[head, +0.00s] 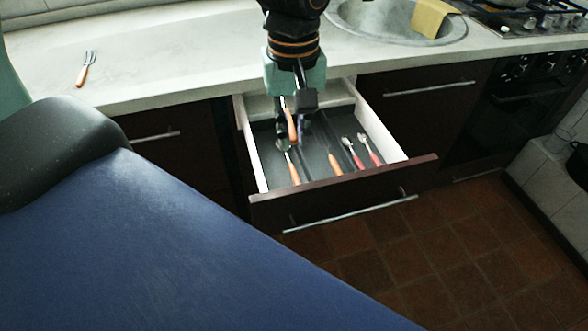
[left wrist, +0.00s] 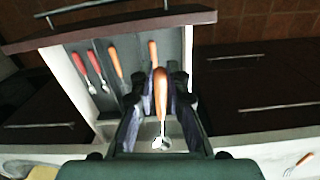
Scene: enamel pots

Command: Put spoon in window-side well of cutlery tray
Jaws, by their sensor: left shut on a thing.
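My left gripper (head: 292,128) is over the back left part of an open drawer and shut on an orange-handled spoon (left wrist: 161,92). In the left wrist view, the handle is between the fingers (left wrist: 158,95) and the metal bowl points toward the camera. The dark cutlery tray (head: 312,150) lies in the drawer, divided into lengthwise wells. Its left well holds an orange-handled piece (head: 294,170), below the held spoon. Another orange-handled piece (head: 335,164) and two red-handled pieces (head: 371,153) lie farther right. No window is in view. My right gripper is not visible.
An orange-handled fork (head: 85,68) lies on the pale worktop (head: 160,50) at left. A sink (head: 385,22) with a yellow cloth (head: 430,18) and a stove (head: 530,15) are at back right. The drawer front (head: 345,192) juts over the tiled floor (head: 430,260).

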